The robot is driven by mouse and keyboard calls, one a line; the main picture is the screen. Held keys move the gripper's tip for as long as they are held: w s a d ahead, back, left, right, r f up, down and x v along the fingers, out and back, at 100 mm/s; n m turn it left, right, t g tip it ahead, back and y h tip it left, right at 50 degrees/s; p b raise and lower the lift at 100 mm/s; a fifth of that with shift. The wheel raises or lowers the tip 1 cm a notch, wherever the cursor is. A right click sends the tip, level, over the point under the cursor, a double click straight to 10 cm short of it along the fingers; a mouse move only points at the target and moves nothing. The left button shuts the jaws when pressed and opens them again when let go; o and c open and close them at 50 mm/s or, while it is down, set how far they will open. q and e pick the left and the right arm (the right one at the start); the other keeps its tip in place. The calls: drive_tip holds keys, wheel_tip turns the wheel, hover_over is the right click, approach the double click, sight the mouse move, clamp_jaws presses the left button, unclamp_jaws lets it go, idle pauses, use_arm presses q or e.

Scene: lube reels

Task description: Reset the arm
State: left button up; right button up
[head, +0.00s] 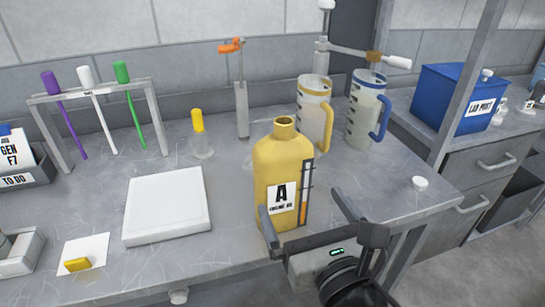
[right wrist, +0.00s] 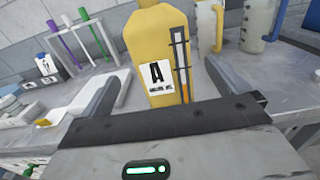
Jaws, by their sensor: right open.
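A yellow bottle (head: 283,160) with a white "A" label and a level strip stands upright on the grey bench (head: 225,258), near its front edge. My right gripper (head: 306,214) is open at the bottle's lower part. In the right wrist view the yellow bottle (right wrist: 158,40) shows between the two spread fingers of my right gripper (right wrist: 163,85). Gaps show on both sides, clearest at the right. In the head view one finger overlaps the bottle's lower left. I cannot tell how deep the bottle sits between the fingers. My left gripper is out of view.
Two measuring jugs, yellow-handled (head: 313,115) and blue-handled (head: 366,112), stand behind the bottle. A white square pad (head: 165,206) lies left of it. Further left is a rack (head: 95,92) with coloured sticks. A yellow-capped vial (head: 199,135) stands behind. A blue bin (head: 458,98) is at right.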

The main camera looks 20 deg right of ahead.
drive_tip(key=s+d+f+m+g+h, duration=0.1)
drive_tip(key=d+f+m+g, duration=0.25)
drive_tip(key=f+m, duration=0.4)
drive_tip(key=s+d+f+m+g+h, duration=0.2)
drive_tip(key=d+f+m+g, duration=0.15)
drive_tip(key=m, duration=0.65)
drive_tip(key=s+f+m+g+y, duration=0.3)
drive_tip(key=s+f+m+g, duration=0.55)
drive_tip(key=m, duration=0.85)
drive_tip(key=w+a+f+t+y, duration=0.2)
drive_tip(key=w+a+f+t, duration=0.2)
drive_tip(key=a+f+t, duration=0.2)
wheel_tip(320, 180, down, 3)
drive_tip(key=shift+w+r+n+t, duration=0.15)
drive_tip(key=shift+w+n+t, duration=0.15)
drive_tip(key=shift+t, duration=0.55)
